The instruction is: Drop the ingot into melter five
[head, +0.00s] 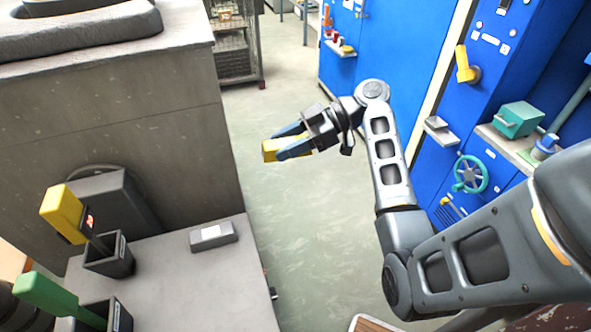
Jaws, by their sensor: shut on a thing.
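My gripper (293,144), with blue fingers, is shut on a yellow block (271,151), which may be the ingot. It holds the block in the air over the floor, right of a large grey block-like structure (130,130). The fingers hide part of the yellow block. A dark rounded rim (85,35) lies on top of the grey structure, cut off by the picture's edge. I cannot tell whether this is melter five; no number is readable.
A grey bench (195,285) at lower left carries a small grey box (213,236) and dark holders with a yellow tool (62,212) and a green tool (45,297). Blue cabinets (395,55) with a teal handwheel (470,174) stand right. The floor between is clear.

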